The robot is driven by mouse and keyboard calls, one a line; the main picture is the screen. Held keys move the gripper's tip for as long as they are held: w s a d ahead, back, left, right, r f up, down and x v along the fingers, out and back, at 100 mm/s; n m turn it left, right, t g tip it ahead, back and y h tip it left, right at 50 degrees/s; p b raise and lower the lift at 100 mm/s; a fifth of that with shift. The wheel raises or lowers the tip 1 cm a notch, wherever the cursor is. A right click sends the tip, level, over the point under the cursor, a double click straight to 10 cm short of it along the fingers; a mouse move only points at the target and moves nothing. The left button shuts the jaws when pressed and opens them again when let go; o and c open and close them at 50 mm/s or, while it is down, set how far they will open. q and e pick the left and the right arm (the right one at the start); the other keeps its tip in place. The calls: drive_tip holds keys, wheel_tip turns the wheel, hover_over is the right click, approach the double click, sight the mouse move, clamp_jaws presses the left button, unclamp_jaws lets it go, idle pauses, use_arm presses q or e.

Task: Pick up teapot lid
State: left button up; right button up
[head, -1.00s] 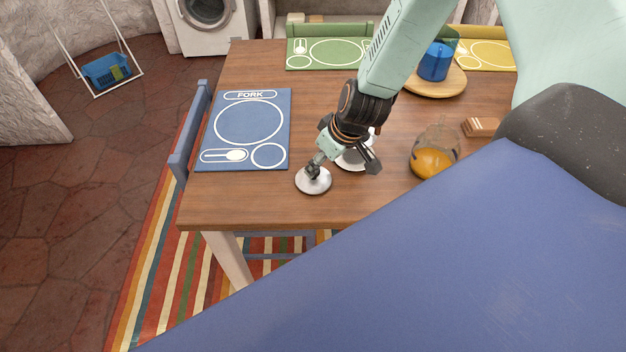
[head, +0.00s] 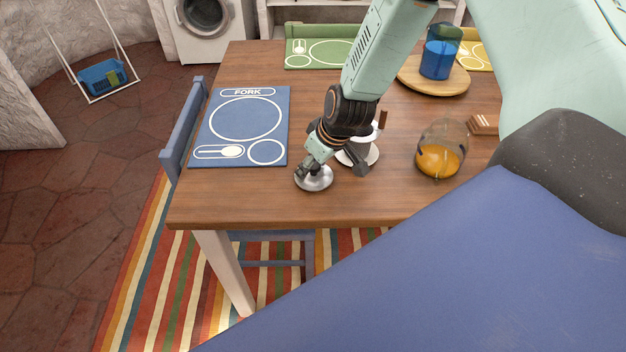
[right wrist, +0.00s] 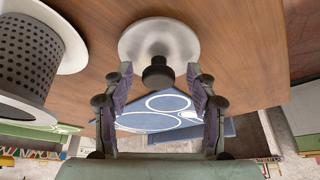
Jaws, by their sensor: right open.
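The lid (head: 318,182) is a shiny silver disc lying on the wooden table near its front edge. In the right wrist view the lid (right wrist: 150,33) shows a dark round knob (right wrist: 158,74). My right gripper (head: 307,170) is right over the lid in the head view. In the right wrist view its open fingers (right wrist: 159,76) stand on either side of the knob, with gaps that look clear. A pale vessel with a brown handle (head: 383,118), perhaps the teapot, is partly hidden behind my right gripper. My left gripper is not in view.
A perforated grey cylinder (right wrist: 28,60) on a white base stands close by in the right wrist view. A glass jug with orange liquid (head: 438,160) is to the right. A blue placemat (head: 270,125) lies left. A round wooden board (head: 410,85) holds a blue cup (head: 438,58).

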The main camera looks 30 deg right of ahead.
drive_tip(key=shift+d, duration=0.2)
drive_tip(key=shift+a, duration=0.25)
drive_tip(key=c, duration=0.3)
drive_tip(key=shift+d, duration=0.15)
drive_tip(key=c, duration=0.6)
clamp_jaws()
